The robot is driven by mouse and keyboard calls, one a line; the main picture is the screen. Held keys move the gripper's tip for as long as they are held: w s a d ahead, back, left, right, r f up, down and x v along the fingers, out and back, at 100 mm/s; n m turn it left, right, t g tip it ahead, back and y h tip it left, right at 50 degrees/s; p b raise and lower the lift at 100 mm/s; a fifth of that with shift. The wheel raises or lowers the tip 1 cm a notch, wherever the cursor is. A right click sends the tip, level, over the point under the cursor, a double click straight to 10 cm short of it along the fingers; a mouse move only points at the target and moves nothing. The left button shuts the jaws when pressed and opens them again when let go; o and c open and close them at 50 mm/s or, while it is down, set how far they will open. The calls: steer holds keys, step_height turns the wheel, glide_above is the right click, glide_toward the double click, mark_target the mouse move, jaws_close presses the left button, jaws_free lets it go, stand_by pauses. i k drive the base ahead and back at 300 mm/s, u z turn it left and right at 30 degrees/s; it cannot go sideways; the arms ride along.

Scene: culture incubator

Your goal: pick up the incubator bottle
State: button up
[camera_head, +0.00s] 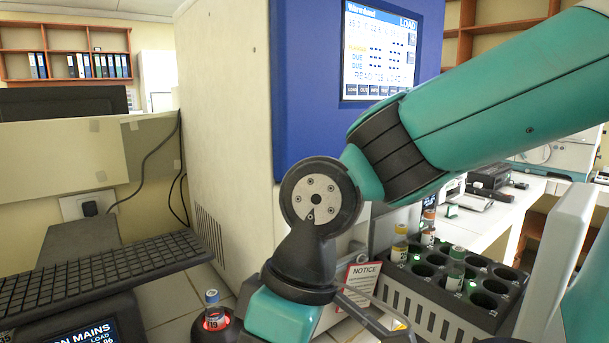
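Several small capped bottles are in view, and I cannot tell which is the incubator bottle. One with a blue-grey cap and a red, lit label (213,312) stands upright in a dark round holder at the lower left. My gripper (392,325) points down to the right, in front of the rack's left end. Its fingertips are partly cut off by the lower edge, so its opening is unclear.
The large white incubator (230,130) with a blue screen panel stands behind my arm. A notice card (362,280) stands by the rack. A keyboard (100,270) lies at the left. The rack has several empty holes. Tiled bench (165,300) shows near the lower-left bottle.

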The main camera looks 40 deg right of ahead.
mark_target(214, 310)
steer(key=u, duration=2.4)
steer(key=i, duration=1.4)
steer(key=z, duration=3.5)
